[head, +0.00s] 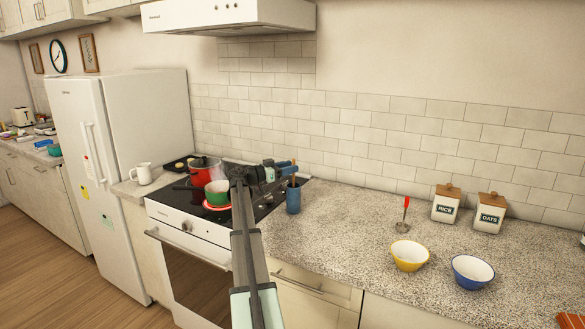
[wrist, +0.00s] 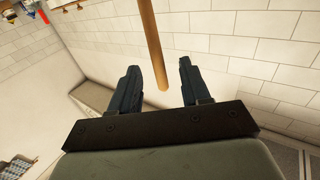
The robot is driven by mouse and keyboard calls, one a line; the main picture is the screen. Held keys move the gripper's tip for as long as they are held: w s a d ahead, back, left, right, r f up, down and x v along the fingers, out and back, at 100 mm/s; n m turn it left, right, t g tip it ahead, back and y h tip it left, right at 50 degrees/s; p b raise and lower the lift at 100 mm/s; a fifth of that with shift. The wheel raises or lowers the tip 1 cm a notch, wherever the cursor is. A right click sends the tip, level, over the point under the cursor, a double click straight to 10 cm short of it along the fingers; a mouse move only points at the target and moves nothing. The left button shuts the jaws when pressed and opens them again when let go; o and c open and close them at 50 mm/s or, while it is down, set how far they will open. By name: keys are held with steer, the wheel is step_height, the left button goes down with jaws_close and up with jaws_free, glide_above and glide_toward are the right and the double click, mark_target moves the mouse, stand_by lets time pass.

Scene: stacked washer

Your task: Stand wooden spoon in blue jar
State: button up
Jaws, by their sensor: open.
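The blue jar (head: 293,202) stands on the speckled counter just right of the stove. A brown wooden handle (head: 291,181) shows at the jar's mouth, seemingly the wooden spoon standing in it; the lower end is hidden. My gripper (head: 285,164) is just above the jar, with dark blue fingers. In the wrist view the wooden spoon's handle (wrist: 152,45) comes in from the top edge and ends between my open fingers, with gaps on both sides. The jar does not show in the wrist view.
The stove holds a red pot (head: 206,170) and a green pot (head: 218,192), close to my arm. To the right are a yellow bowl (head: 409,255), a blue bowl (head: 473,271), a red-handled utensil (head: 403,218) and two canisters (head: 446,204). The counter between is clear.

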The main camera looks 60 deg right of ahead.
steer(key=v, duration=1.1)
steer(key=shift+a, duration=0.25)
steer(key=shift+w, duration=0.15)
